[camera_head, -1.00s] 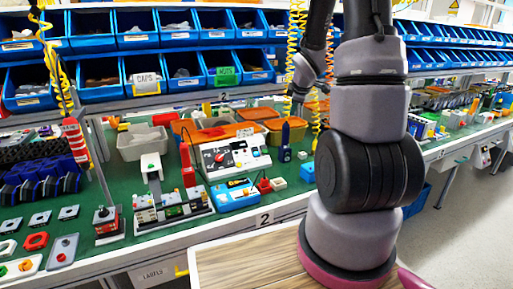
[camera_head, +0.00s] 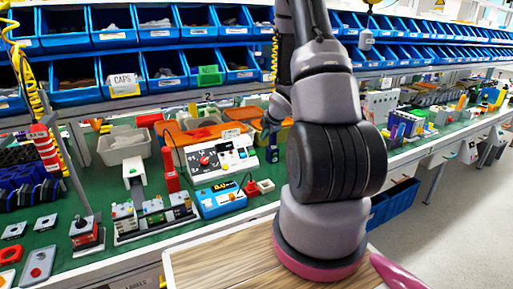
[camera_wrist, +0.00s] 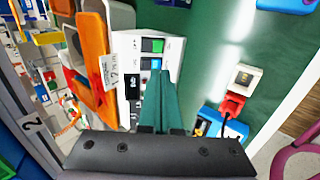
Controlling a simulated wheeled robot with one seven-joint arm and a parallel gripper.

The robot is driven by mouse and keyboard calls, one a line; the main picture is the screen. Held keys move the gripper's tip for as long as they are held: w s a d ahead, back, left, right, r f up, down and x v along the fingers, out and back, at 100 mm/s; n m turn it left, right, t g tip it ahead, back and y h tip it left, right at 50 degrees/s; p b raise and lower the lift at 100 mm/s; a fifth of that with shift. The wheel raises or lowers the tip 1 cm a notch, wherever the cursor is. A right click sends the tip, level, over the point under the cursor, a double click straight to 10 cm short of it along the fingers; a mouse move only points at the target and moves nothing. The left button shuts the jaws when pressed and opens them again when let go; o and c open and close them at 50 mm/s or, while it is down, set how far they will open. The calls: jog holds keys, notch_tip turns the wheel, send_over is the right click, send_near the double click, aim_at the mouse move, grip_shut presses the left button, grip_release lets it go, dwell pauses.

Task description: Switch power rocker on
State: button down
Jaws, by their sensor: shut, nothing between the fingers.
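The white control box (camera_head: 222,153) with a red knob and small coloured buttons stands on the green bench in the head view. In the wrist view its white panel (camera_wrist: 125,48) carries a green square button (camera_wrist: 153,45), a blue one (camera_wrist: 151,63) and a black piece that looks like the rocker (camera_wrist: 134,86). Whether that rocker is on or off cannot be told. My gripper (camera_wrist: 164,76) is shut and empty, its teal fingers over the box, just right of the black piece. Contact cannot be told. The fingers hide part of the panel.
A blue meter (camera_head: 220,198) with a cable lies in front of the box, near a small red part (camera_head: 251,188). Orange trays (camera_head: 195,130) stand behind it. A red upright piece (camera_head: 170,170) is at its left. Blue bins (camera_head: 165,68) line the shelf above.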

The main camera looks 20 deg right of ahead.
aim_at(253, 153)
jog(key=x, duration=1.3)
jog(key=shift+w+f, duration=0.25)
jog(key=shift+f, duration=0.05)
jog(key=shift+f, duration=0.3)
jog(key=shift+r, duration=0.2)
jog(key=shift+r, duration=0.7)
jog(key=shift+r, duration=0.1)
